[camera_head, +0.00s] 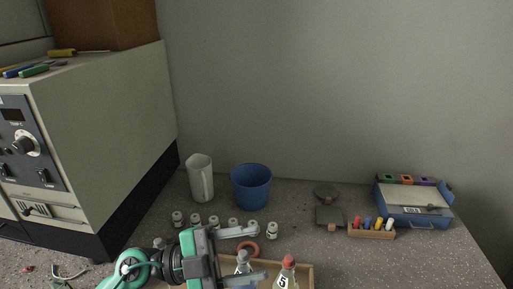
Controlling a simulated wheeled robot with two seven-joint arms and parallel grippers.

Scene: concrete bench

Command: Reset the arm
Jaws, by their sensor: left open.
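My left gripper (247,254) comes in from the lower left, on a green and black arm. Its two grey fingers are spread apart and point right. They hover over the back left part of a wooden tray (309,275), with no object visibly held. In the tray a clear bottle with a grey top (243,263) shows between the fingers, partly hidden. A bottle with a red cap and the number 5 (287,272) stands to its right. My right gripper is not in view.
Several small white jars (272,230) stand behind the gripper, by an orange ring (248,247). A white pitcher (201,178) and blue bucket (251,187) stand at the back. A large cabinet (95,150) blocks the left. A blue case (414,205) sits right; the front right bench is clear.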

